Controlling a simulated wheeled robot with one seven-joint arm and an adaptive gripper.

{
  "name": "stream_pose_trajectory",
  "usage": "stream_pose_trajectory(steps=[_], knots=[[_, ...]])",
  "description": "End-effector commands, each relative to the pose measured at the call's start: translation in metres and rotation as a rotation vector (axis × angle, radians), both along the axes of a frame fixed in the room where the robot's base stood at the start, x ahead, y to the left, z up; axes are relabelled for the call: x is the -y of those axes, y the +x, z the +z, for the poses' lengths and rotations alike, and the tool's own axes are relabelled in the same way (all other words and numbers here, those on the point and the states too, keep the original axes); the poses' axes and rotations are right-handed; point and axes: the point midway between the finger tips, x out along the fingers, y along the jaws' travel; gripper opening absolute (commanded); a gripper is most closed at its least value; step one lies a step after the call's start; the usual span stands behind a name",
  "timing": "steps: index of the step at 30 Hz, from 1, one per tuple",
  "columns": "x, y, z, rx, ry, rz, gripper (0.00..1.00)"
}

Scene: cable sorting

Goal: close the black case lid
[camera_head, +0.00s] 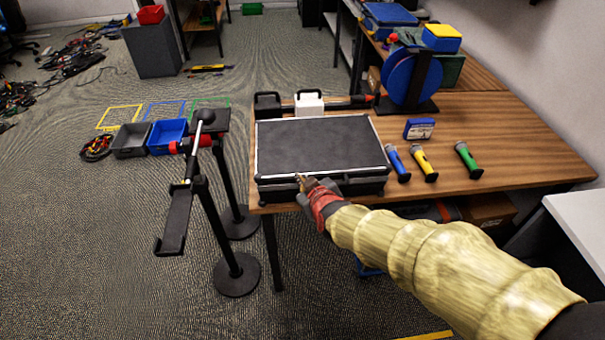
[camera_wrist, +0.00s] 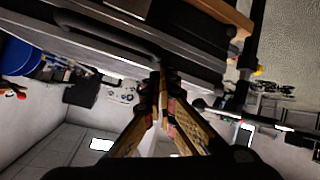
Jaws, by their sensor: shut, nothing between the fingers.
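The black case (camera_head: 320,150) lies on the near left part of the wooden table. Its flat dark lid with a silver rim lies level over the base, so it looks down; a thin dark gap seems to run along the front edge. My gripper (camera_head: 301,179) is at the middle of the case's front edge, its tips close to or touching the rim. In the wrist view my gripper (camera_wrist: 161,78) shows both fingers together with nothing between them, next to the case's edge and handle (camera_wrist: 110,35). Whether the latches are fastened cannot be seen.
Blue, yellow and green handled tools (camera_head: 424,164) stand right of the case, with a small blue box (camera_head: 419,129) behind them. A blue reel (camera_head: 410,80) is at the back. A black stand (camera_head: 180,215) is left of the table. The table's right side is clear.

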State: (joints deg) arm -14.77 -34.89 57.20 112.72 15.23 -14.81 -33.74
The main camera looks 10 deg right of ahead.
Motion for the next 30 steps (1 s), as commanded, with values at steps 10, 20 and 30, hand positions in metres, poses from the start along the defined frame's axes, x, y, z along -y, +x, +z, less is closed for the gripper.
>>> stream_pose_trajectory(steps=[10,20,30], knots=[[0.0,-0.005,-0.018,-0.003,-0.001,0.001,0.0],[0.0,-0.005,-0.02,-0.006,-0.001,0.001,0.0],[0.0,-0.002,-0.014,-0.007,-0.001,0.001,0.0]])
